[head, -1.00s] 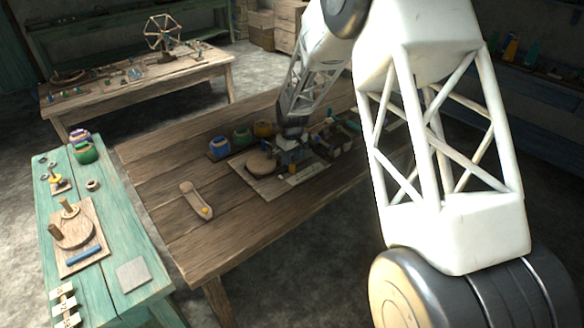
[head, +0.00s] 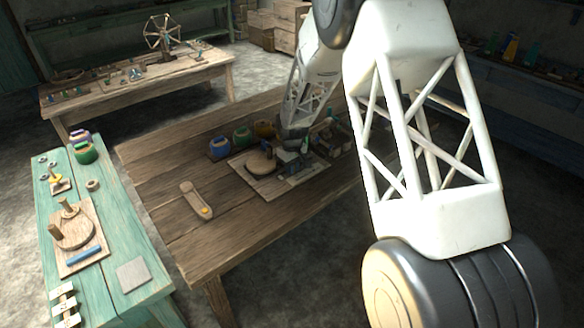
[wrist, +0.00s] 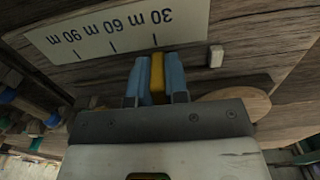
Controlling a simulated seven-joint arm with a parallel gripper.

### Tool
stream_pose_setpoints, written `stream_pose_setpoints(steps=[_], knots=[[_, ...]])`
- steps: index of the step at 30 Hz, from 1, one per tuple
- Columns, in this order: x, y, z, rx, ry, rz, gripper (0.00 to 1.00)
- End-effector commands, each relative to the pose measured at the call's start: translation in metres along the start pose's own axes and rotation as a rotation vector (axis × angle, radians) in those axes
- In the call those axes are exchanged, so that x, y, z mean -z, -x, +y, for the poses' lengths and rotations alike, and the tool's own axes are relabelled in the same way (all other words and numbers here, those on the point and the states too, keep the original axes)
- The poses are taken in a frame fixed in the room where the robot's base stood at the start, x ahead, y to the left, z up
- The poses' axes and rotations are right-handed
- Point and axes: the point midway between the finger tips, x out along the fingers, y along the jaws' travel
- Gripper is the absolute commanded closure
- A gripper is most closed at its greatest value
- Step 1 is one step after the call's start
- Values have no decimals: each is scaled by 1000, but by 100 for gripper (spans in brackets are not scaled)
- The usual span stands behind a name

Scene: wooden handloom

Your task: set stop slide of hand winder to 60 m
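The stop slide (wrist: 157,78) is a small yellow block in the wrist view. The blue fingers of my gripper (wrist: 157,80) stand on both sides of it with no clear gap, so my gripper looks shut on it. The pale scale plate (wrist: 85,45) appears upside down, with marks for 30 m, 60 m and 90 m. The slide is in line with the 30 m mark; the 60 m mark is to its left in the picture. In the head view the hand winder's board (head: 262,184) is on the brown table, and my gripper (head: 288,166) is low over its right part, hiding the slide.
A round wooden disc (head: 260,162) is on the board, left of my gripper. Several coloured jars (head: 242,136) stand behind it. A wooden piece with a yellow knob (head: 195,198) lies at left on the table. A small pale peg (wrist: 216,56) stands near the scale.

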Motion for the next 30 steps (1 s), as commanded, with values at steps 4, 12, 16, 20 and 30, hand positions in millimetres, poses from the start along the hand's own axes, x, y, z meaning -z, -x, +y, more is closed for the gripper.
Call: stream_pose_setpoints(steps=[4, 12, 16, 20, 30], knots=[[0, 0, 0, 0, 0, 0, 100], [0, 0, 5, 0, -1, 0, 100], [0, 0, 21, 0, -1, 0, 100], [0, 0, 36, 0, -2, 0, 100], [0, 1, 40, 0, 0, 0, 100]])
